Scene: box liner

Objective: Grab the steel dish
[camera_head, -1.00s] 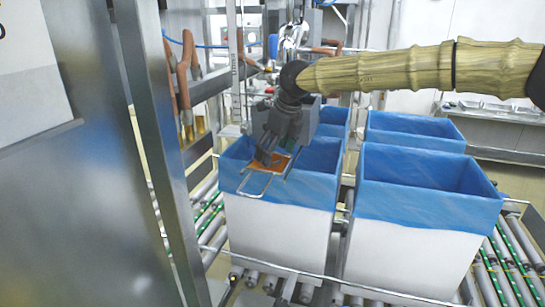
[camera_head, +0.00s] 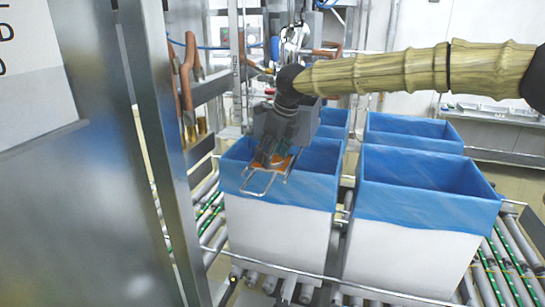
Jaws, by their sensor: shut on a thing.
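The steel dish (camera_head: 262,184) shows as a small metal piece with a wire-like frame and an orange-brown patch. It is at the front left blue-lined box (camera_head: 275,238), over its front rim. My gripper (camera_head: 271,162) points down above that box and is shut on the dish. The gripper covers the dish's rear part, and the fingertips are too small to see clearly. I cannot tell whether the dish touches the box rim.
Another blue-lined box (camera_head: 425,245) stands to the right, with more boxes behind. The boxes stand on a roller conveyor (camera_head: 510,265). A steel post (camera_head: 160,150) and panel stand close on the left. A counter (camera_head: 490,112) is at the back right.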

